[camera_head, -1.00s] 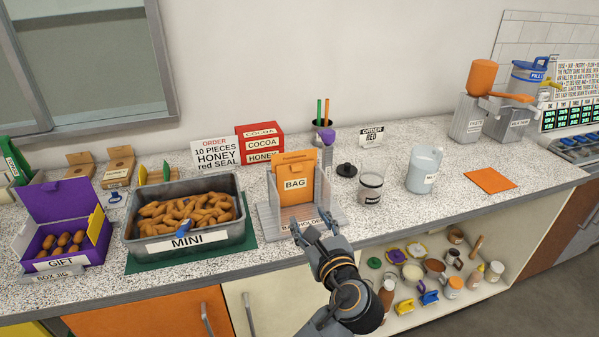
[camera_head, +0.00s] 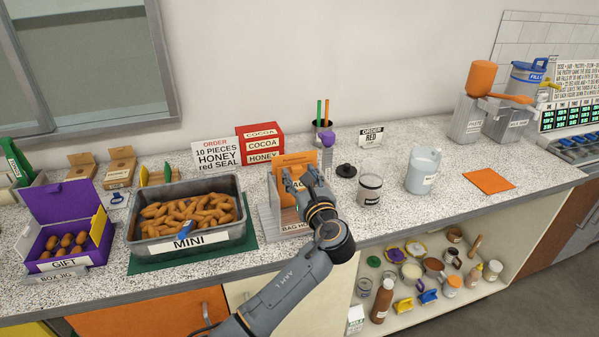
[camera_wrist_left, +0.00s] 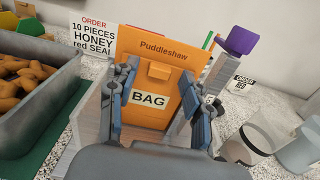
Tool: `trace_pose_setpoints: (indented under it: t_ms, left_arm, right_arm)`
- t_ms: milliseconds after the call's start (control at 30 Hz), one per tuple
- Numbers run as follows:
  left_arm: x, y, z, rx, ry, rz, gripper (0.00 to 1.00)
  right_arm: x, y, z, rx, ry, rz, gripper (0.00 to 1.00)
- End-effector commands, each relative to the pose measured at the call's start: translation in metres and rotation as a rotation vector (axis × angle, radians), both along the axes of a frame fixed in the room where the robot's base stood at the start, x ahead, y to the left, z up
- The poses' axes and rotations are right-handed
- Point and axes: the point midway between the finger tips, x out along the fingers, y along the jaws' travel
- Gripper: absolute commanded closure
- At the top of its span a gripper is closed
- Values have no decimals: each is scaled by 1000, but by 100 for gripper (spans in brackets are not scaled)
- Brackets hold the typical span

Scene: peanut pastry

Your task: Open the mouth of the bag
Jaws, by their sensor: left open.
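The orange bag (camera_head: 296,161) stands upright in the grey bag holder (camera_head: 270,221) on the counter. In the left wrist view the bag (camera_wrist_left: 150,115) shows a "BAG" label and a tall back panel reading "Puddleshaw". A small orange tab shows on its front, above the label. My left gripper (camera_head: 296,180) is in front of the bag, covering much of it in the head view. In the left wrist view the gripper's fingers (camera_wrist_left: 158,76) are open, one at each side of the bag's front; I cannot tell whether they touch it. My right gripper is not in view.
A MINI tray (camera_head: 240,205) of pastries stands left of the holder, with a purple gift box (camera_head: 100,250) beyond it. A jar (camera_head: 369,188) and a white jug (camera_head: 423,170) stand to the right. A red box (camera_head: 259,146) and cup of sticks (camera_head: 323,128) are behind.

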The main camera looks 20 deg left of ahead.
Motion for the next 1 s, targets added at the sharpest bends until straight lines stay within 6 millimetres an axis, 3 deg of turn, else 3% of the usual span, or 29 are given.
trace_pose_setpoints:
  t_ms: [367, 467, 633, 867, 1000]
  left_arm:
    - [7, 5, 0, -1, -1, -1, 51]
    - [7, 5, 0, -1, -1, -1, 65]
    - [6, 5, 0, -1, -1, -1, 100]
    - [6, 4, -1, 2, -2, 0, 100]
    - [0, 0, -10, 36, -48, 0, 100]
  right_arm:
    - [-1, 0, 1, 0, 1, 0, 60]
    - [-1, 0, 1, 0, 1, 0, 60]
    - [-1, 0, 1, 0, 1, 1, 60]
    - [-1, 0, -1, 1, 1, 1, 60]
    - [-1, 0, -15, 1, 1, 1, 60]
